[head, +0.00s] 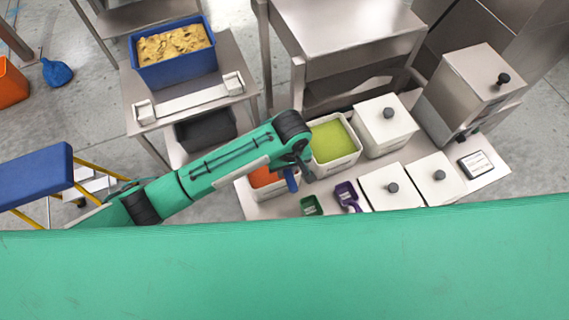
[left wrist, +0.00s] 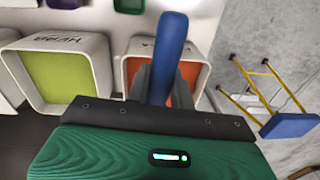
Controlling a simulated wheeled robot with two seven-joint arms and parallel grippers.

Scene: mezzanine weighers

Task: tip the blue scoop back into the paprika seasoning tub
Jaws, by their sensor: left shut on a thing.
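My left gripper (head: 292,170) is shut on the blue scoop (head: 291,181). In the left wrist view, the scoop's blue handle (left wrist: 172,50) sticks up between the fingers (left wrist: 160,88); its bowl is hidden by the gripper. The paprika tub (head: 268,193) is a white tub with orange-red powder, partly covered by my arm in the head view. It also shows in the left wrist view (left wrist: 137,47), behind the scoop and fingers. The gripper is over or close by this tub; I cannot tell the height. My right gripper is not in view.
A white tub of yellow-green powder (head: 338,167) stands just right of the paprika tub. Lidded white tubs (head: 384,132), a purple scoop (head: 347,195) and a green scoop (head: 311,206) share the bench. A blue crate (head: 174,76) stands on a steel table behind.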

